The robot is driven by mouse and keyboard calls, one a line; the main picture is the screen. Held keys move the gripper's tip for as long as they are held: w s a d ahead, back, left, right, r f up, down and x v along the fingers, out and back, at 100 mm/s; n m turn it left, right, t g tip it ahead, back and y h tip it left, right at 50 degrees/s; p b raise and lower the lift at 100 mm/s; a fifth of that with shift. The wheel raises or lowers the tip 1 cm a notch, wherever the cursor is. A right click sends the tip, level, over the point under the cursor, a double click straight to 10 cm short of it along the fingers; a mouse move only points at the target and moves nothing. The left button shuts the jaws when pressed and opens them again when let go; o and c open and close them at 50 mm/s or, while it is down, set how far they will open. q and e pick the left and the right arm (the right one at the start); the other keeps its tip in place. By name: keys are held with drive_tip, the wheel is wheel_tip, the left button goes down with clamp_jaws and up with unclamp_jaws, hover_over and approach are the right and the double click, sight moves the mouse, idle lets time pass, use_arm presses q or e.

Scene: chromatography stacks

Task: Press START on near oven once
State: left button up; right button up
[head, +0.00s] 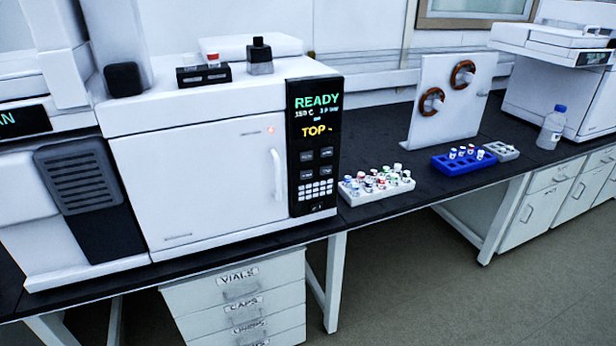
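The near oven (200,175) is a white box with a closed front door and a vertical handle, standing on the dark bench. Its black control panel (313,150) is on the right of its front. The display (316,115) reads READY in green and TOP in yellow, with smaller text between. Below it are several small dark buttons (317,163) and a light keypad (316,190); their labels are too small to read, so I cannot tell which is START. A small red light glows on the upper door. Neither of my grippers is in view.
A white rack of capped vials (376,190) stands right of the oven, then a blue rack (463,163), a grey rack (502,151) and a bottle (551,128). A white board with brown coils (447,95) stands behind. Labelled drawers (240,300) sit below the bench. The floor in front is clear.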

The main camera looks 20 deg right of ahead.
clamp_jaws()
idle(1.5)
